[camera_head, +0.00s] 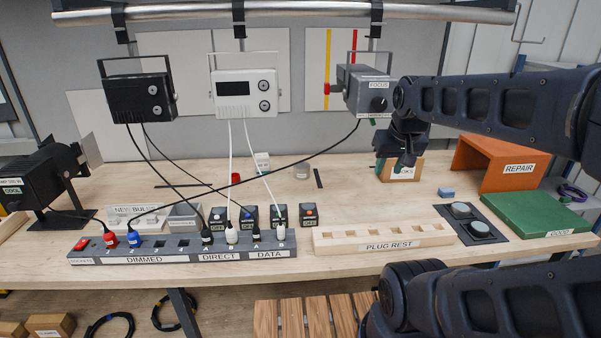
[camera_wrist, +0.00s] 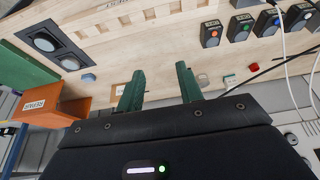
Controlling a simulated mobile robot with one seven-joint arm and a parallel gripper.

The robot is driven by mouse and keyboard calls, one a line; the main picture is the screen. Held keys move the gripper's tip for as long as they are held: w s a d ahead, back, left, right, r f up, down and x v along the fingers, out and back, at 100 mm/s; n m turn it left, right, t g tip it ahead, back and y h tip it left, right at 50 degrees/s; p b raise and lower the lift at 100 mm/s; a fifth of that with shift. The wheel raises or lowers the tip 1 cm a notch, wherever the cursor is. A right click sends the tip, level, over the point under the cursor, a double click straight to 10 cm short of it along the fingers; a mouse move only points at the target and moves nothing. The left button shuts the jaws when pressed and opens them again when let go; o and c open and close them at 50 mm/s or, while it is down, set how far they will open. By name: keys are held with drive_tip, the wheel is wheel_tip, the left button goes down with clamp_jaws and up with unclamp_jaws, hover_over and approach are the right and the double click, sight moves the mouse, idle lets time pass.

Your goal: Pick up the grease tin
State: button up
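No label reading grease tin is legible. A small grey round tin-like thing (camera_head: 301,172) stands at the back middle of the bench; it may be the grease tin, but I cannot tell for sure. It seems to show in the wrist view too (camera_wrist: 203,80), just right of the right finger. A small red round thing (camera_head: 235,178) lies farther left, also in the wrist view (camera_wrist: 254,67). My gripper (camera_wrist: 158,82) has its green fingers spread apart with nothing between them. In the head view my gripper (camera_head: 391,164) hangs over the back right of the bench, right of the grey thing.
A cardboard box (camera_head: 405,173) stands behind my gripper. An orange REPAIR stand (camera_head: 497,160), green tray (camera_head: 535,213) and blue block (camera_head: 446,192) lie right. A wooden PLUG REST (camera_head: 382,237) and socket strip (camera_head: 185,248) line the front. Cables cross the left; lamps hang above.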

idle(0.4)
drive_tip(key=o, duration=1.3)
